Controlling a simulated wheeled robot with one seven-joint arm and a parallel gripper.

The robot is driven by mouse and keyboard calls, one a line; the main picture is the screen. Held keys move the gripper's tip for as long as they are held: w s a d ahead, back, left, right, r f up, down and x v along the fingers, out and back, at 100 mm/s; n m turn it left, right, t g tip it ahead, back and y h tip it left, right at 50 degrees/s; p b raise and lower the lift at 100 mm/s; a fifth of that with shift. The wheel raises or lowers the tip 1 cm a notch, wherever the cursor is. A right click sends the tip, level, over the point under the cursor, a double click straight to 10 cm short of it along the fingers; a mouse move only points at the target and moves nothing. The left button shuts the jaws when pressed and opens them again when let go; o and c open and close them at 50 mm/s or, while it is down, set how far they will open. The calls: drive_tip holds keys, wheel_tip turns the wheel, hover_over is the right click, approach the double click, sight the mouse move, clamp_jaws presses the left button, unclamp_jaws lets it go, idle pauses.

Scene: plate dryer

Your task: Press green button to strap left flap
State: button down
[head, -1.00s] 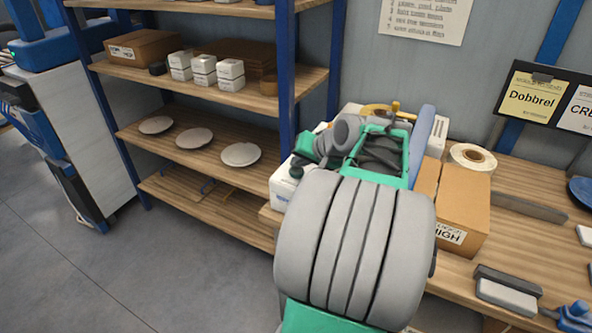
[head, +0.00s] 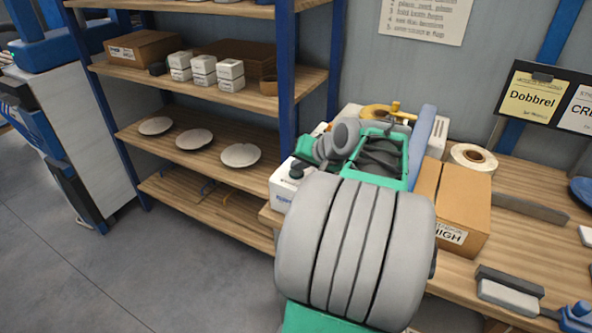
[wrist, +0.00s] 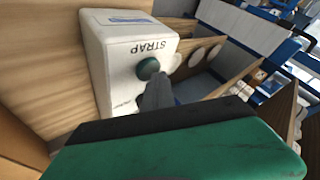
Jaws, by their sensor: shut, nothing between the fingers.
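The white strapping machine (wrist: 107,65), marked STRAP, shows close up in the wrist view with its round dark green button (wrist: 148,68).
A roll of tape (head: 471,157) sits behind the box. A wooden shelf unit (head: 215,163) with plates and small white boxes stands at left. The floor at left is clear.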

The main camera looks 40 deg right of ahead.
sight(298, 174)
drive_tip(key=shift+r+p, duration=0.85)
drive_tip(key=shift+r, duration=0.1)
drive_tip(key=shift+r, duration=0.1)
wheel_tip(298, 174, up, 5)
drive_tip(key=p, duration=0.4)
drive_tip(key=shift+a, duration=0.1)
